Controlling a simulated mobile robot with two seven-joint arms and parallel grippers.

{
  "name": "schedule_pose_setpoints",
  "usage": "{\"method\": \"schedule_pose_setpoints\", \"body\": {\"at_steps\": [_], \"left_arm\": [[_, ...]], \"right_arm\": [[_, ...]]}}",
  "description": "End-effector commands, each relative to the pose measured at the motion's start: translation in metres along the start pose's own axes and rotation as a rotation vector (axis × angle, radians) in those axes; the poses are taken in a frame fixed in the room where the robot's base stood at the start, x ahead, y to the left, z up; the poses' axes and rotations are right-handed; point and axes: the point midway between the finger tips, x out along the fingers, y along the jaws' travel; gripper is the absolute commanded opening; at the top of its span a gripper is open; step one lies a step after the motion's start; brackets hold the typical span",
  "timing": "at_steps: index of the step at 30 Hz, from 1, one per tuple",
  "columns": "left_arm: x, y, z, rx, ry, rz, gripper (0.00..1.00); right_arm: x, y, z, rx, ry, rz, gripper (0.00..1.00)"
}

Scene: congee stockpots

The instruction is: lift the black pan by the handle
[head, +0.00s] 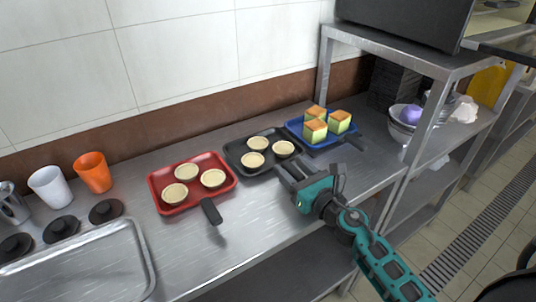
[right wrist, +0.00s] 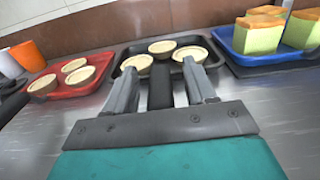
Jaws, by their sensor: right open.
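The black pan (head: 236,149) lies flat on the metal counter in the middle of the head view and holds three pale tart shells. In the right wrist view, its dark handle (right wrist: 160,90) points toward my right gripper (right wrist: 161,72). The gripper is open, with one finger on each side of the handle and visible gaps between. In the head view, the right gripper (head: 286,167) is at the pan's near side and hides most of the handle. My left gripper is not in view.
A red pan (head: 160,200) with three tarts lies left of the black pan. A blue tray (head: 298,127) with three green-sided cake cubes lies close on its right. A metal shelf frame (head: 325,65) stands at right. A steel tray (head: 140,262) lies at front left.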

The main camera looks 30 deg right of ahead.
Motion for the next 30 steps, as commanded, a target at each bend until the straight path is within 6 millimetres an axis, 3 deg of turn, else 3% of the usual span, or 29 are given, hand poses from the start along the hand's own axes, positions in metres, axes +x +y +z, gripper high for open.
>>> {"method": "schedule_pose_setpoints", "body": {"at_steps": [9,26,30], "left_arm": [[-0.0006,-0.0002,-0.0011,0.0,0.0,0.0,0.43],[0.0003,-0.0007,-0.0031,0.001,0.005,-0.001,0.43],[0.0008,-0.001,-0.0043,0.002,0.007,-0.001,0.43]], "right_arm": [[0.0051,0.0005,-0.0005,0.001,0.001,0.001,0.55],[0.0048,0.0003,-0.0002,0.001,0.001,0.0,0.02],[0.0048,0.0003,-0.0002,0.001,0.001,0.0,0.0]]}}
